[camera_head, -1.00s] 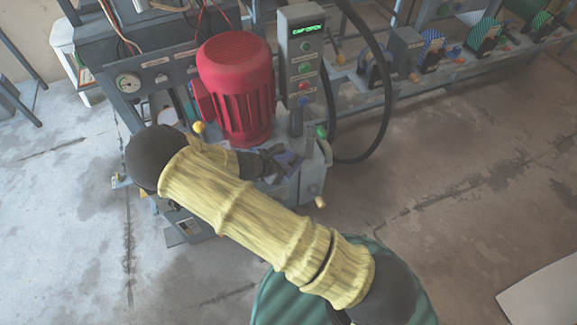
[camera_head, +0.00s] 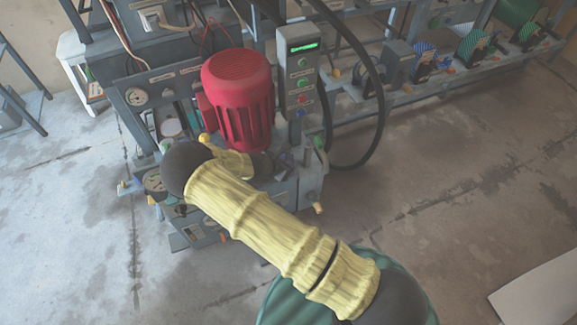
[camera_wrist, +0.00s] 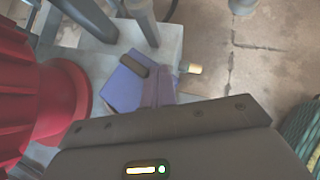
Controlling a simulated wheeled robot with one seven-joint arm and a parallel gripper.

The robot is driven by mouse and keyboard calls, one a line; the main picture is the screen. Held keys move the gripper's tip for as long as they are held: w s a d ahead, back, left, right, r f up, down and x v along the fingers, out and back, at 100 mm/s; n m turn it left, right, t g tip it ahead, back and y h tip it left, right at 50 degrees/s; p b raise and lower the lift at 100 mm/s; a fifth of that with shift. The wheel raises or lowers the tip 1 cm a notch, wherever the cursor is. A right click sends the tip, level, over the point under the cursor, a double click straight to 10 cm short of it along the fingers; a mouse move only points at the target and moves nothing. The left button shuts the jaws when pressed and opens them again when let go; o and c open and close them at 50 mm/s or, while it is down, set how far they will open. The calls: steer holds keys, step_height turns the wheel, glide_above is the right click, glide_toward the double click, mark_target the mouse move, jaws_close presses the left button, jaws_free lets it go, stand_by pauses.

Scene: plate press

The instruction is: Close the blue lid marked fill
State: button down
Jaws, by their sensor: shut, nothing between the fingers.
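The blue lid (camera_wrist: 122,91), with a dark bar on it, shows in the wrist view on a grey block beside the red motor. I cannot read a mark on it or tell whether it lies fully flat. My gripper (camera_wrist: 158,86) is shut and empty, with its fingers at the lid's right edge; I cannot tell whether they touch it. In the head view my forearm and wrist reach to the press just in front of the motor, and the lid and fingers are too small and covered to make out.
The red motor (camera_head: 238,95) stands close to the left of the lid. A control post (camera_head: 299,70) with a lit green display and buttons rises behind. A black hose (camera_head: 381,110) hangs to its right. A brass-tipped knob (camera_wrist: 192,68) sticks out beyond the lid.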

steer(key=shift+w+a+p, duration=0.25)
steer(key=shift+w+p, duration=0.4)
steer(key=shift+w, duration=0.35)
steer(key=shift+s+a, duration=0.1)
steer(key=shift+s, duration=0.05)
steer(key=shift+d, duration=0.2)
